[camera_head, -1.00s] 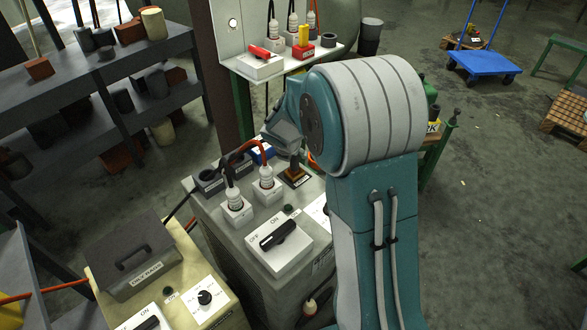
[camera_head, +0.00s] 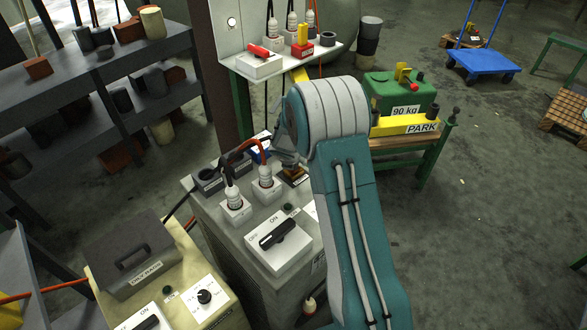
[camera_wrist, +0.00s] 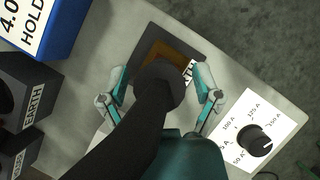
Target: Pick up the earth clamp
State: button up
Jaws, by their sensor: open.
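The earth clamp (camera_wrist: 152,128) appears in the wrist view as a thick dark shape with a flared round end, rising from a brown block on a dark square base (camera_wrist: 147,45). A partly covered label there ends in "TH". My gripper (camera_wrist: 161,80) is open, with one teal-and-grey finger on each side of the clamp's flared end. Contact cannot be told. In the head view my gripper (camera_head: 287,154) is low over the same brown block (camera_head: 293,176), and my arm hides most of the clamp.
A blue box (camera_wrist: 40,22) and dark holders (camera_wrist: 25,95) stand left in the wrist view; a dial plate (camera_wrist: 258,132) lies right. In the head view, white plugs (camera_head: 265,178) with cables and an ON/OFF switch box (camera_head: 276,243) share the cabinet top. A green 90 kg block (camera_head: 395,92) sits behind.

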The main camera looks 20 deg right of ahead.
jog(key=shift+w+d+f, duration=0.15)
jog(key=shift+f, duration=0.15)
jog(key=shift+r, duration=0.1)
grip_shut()
jog(key=shift+r, duration=0.1)
notch_tip(320, 180, up, 4)
jog(key=shift+f, duration=0.25)
jog(key=s+a+r, duration=0.2)
jog(key=s+r, duration=0.7)
jog(key=s, duration=0.5)
jog(key=shift+a, duration=0.2)
